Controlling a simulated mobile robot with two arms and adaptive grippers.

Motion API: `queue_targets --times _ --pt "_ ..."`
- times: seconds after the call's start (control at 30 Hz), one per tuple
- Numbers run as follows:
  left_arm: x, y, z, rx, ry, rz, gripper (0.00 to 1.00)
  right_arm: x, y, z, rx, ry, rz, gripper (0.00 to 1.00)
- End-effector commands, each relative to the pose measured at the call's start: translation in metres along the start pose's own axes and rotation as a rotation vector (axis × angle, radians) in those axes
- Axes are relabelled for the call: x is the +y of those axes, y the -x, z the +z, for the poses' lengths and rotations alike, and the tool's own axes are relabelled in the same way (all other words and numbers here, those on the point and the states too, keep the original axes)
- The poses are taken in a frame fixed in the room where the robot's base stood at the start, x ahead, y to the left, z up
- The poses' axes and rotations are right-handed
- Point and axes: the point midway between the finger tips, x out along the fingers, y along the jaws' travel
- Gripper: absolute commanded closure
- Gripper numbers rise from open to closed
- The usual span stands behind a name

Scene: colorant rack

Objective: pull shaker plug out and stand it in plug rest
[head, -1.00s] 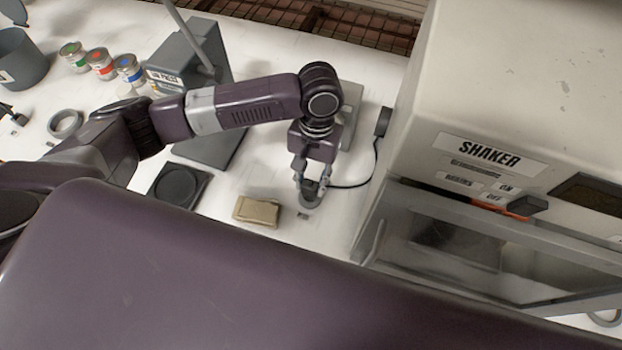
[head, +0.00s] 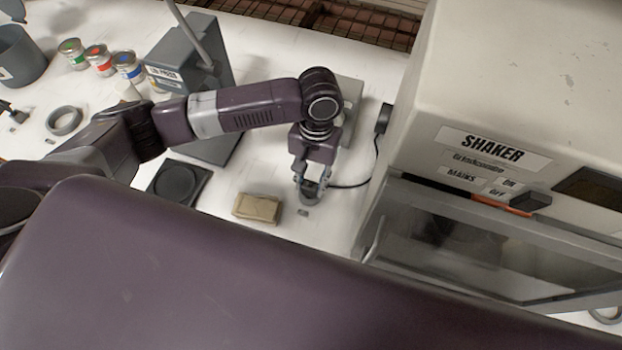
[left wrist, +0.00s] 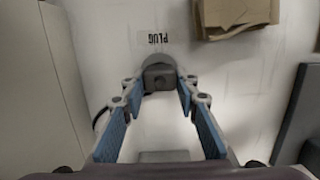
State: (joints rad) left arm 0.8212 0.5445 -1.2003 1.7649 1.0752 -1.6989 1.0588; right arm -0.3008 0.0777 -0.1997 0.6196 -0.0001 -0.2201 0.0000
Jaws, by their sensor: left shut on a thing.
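The grey plug (left wrist: 158,79) sits between the blue-padded fingertips of my left gripper (left wrist: 160,92) in the left wrist view. The left gripper is shut on it and points down to the table; it also shows in the head view (head: 311,188). A rounded grey piece, seemingly the plug rest (left wrist: 166,60), shows just beyond the plug, beside an upside-down PLUG label (left wrist: 153,37). I cannot tell whether the plug stands in it or is above it. A black cord (head: 350,186) runs from the gripper towards the shaker (head: 500,100). The right gripper is out of view.
A tan block (head: 257,208) lies left of the gripper and shows in the left wrist view. A dark square pad (head: 180,183), the lid press (head: 178,72) and several small cans stand further left. The shaker closes off the right side. A grey box is partly hidden behind my arm.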

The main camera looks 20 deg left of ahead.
Motion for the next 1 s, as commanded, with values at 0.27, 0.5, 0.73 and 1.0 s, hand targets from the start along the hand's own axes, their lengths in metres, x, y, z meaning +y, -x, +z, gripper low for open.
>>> queue_targets --times 0.27,0.5,0.73,1.0 --pt "0.0 -0.002 0.0 0.0 0.0 0.001 0.66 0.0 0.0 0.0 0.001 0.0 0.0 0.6" --pt "0.0 -0.001 0.0 0.0 0.0 0.001 0.51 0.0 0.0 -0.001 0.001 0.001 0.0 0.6" --pt "0.001 0.002 -0.001 0.001 0.0 0.001 0.51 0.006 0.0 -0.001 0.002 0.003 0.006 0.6" --pt "0.001 0.046 -0.002 0.004 -0.001 0.003 0.51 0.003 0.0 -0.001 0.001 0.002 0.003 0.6"
